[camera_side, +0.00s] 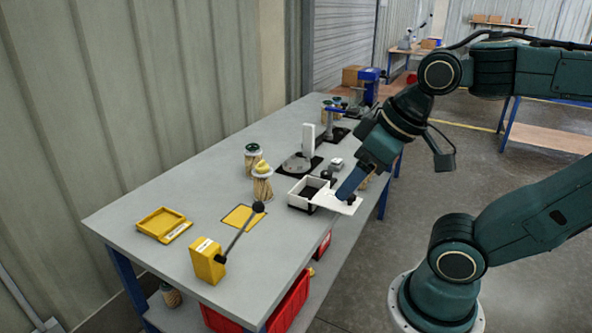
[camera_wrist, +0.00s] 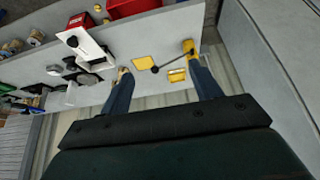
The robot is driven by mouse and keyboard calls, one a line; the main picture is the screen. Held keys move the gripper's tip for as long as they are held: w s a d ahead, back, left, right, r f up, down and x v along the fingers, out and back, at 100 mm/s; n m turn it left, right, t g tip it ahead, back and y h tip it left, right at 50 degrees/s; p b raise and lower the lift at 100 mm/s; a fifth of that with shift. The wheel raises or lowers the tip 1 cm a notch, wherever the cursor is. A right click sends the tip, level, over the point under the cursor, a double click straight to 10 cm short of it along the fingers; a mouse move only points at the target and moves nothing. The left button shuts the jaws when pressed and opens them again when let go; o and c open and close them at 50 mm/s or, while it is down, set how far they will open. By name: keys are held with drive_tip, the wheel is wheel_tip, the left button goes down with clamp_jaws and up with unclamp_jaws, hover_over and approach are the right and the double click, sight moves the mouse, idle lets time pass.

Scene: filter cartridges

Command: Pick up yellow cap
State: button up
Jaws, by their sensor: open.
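A yellow cap (camera_side: 262,167) sits on a white-rimmed, tan pleated cartridge (camera_side: 262,188) standing upright on the grey table. In the wrist view a small yellowish top (camera_wrist: 123,70), probably the same cap, shows at the tip of the left finger, which partly hides it. My gripper (camera_side: 350,188) appears in the side view above the table's right edge, to the right of the cap and apart from it. In the wrist view my gripper (camera_wrist: 163,76) has its two blue fingers wide apart with nothing held between them.
A green-topped cartridge (camera_side: 252,157) stands just behind the capped one. A white box (camera_side: 300,207) and a white plate (camera_side: 348,206) lie near my gripper. A yellow tray (camera_side: 162,223), a yellow square (camera_side: 238,215) and a yellow lever box (camera_side: 207,260) occupy the near end.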

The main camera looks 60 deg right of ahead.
drive_tip(key=w+d+r+m+g, duration=0.1)
drive_tip(key=w+d+r+m, duration=0.25)
drive_tip(key=w+r, duration=0.4)
drive_tip(key=m+g, duration=0.5)
drive_tip(key=m, duration=1)
hover_over(262, 161)
wheel_tip(262, 161, down, 10)
drive_tip(key=shift+f+n, duration=0.2)
drive_tip(key=shift+n, duration=0.05)
drive_tip(key=shift+f, duration=4.3)
drive_tip(key=shift+f, duration=0.1)
